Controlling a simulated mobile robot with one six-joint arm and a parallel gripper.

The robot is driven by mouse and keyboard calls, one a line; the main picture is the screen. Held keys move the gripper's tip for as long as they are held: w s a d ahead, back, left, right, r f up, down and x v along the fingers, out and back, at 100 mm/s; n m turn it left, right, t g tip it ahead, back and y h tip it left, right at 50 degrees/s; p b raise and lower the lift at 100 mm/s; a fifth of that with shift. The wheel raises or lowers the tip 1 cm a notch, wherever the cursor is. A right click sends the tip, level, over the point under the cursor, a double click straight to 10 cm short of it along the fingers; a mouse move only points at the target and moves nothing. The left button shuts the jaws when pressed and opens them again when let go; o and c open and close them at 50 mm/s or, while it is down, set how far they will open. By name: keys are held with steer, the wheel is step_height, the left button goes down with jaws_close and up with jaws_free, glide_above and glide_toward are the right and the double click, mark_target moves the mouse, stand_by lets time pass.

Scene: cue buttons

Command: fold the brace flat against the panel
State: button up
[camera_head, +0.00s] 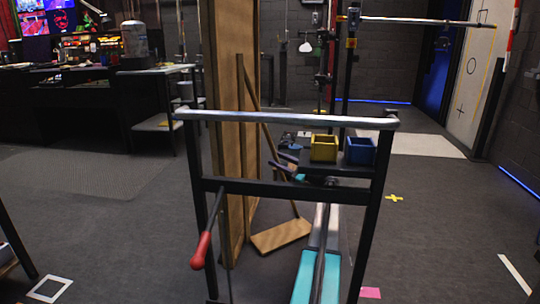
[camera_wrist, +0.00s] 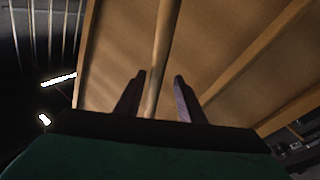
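A tall wooden panel (camera_head: 222,130) stands upright left of centre in the head view; its wooden face (camera_wrist: 225,45) fills much of the wrist view. A thin wooden brace (camera_head: 269,135) slants down and right, away from the panel, toward a wooden board (camera_head: 281,235) on the floor. My gripper (camera_head: 277,161) is beside the brace's middle. In the wrist view my gripper (camera_wrist: 160,74) is open, and the brace (camera_wrist: 165,35) runs down between the two fingers in the picture. The gripper body hides its lower part. I cannot tell whether the fingers touch it.
A yellow box (camera_head: 324,148) and a blue box (camera_head: 360,151) sit close to the right of the gripper. A dark desk (camera_head: 65,95) with screens stands at the back left. A yellow cross (camera_head: 394,198) marks clear floor on the right.

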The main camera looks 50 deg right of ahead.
steer(key=shift+s+d+f, duration=0.1)
steer(key=shift+s, duration=0.55)
steer(key=shift+s+d+f, duration=0.1)
steer(key=shift+s, duration=0.5)
